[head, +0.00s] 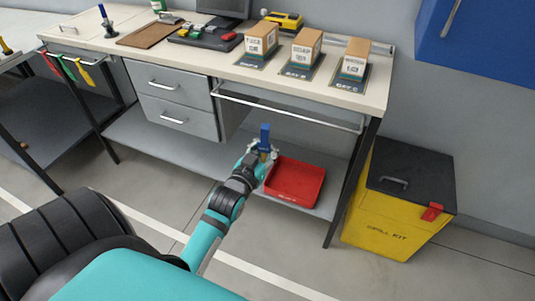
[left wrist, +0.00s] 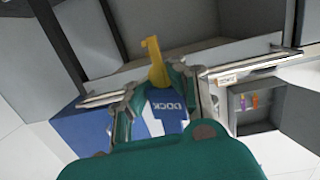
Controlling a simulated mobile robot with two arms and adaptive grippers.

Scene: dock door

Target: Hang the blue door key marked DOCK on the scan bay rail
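The blue door key (head: 265,133) is in my left gripper (head: 262,152), in front of the desk and below its top. In the left wrist view the blue key body (left wrist: 172,106) reads DOCK and sits between the two fingers; its yellow part (left wrist: 155,62) sticks out beyond the fingertips. My left gripper (left wrist: 155,95) is shut on the key. A metal rail (head: 285,112) runs along the desk front below the boxes, apart from the key in the head view. Whether it is labelled scan bay cannot be read. My right gripper is not in view.
A red tray (head: 296,182) lies on the lower shelf close to my gripper. Labelled boxes (head: 303,47) stand on the desk (head: 205,62). A yellow spill kit bin (head: 392,213) stands at the right. Coloured tags (head: 70,68) hang at the left. Drawers (head: 172,98) are shut.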

